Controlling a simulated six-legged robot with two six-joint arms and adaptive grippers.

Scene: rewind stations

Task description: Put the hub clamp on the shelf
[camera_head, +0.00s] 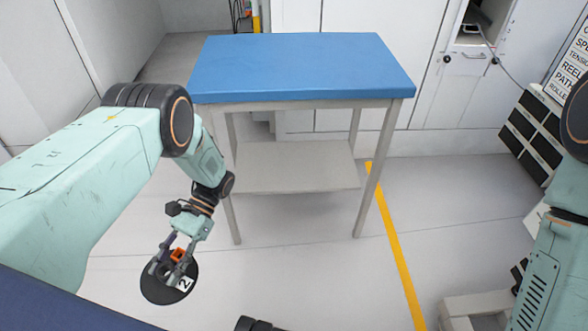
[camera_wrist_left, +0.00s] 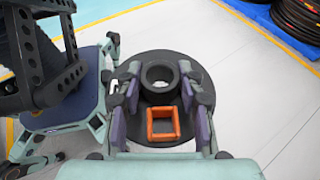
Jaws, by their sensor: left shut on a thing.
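The hub clamp (camera_head: 151,286) is a round black disc with a white label marked 2 and an orange square part. In the left wrist view its raised ring hub (camera_wrist_left: 160,79) and flat black flange sit between my fingers. My left gripper (camera_head: 174,266) is shut on it and holds it out at the lower left, in front of and left of the table. The shelf (camera_head: 295,166) is the pale, empty lower board under the blue-topped table. My right gripper is out of view; only part of my right arm shows at the right edge.
The blue tabletop (camera_head: 300,68) stands above the shelf on pale legs and is bare. A yellow floor line (camera_head: 396,243) runs past its right side. A black-and-white drawer rack (camera_head: 536,134) is at the right. Black coils (camera_wrist_left: 297,22) lie on a blue base in the wrist view.

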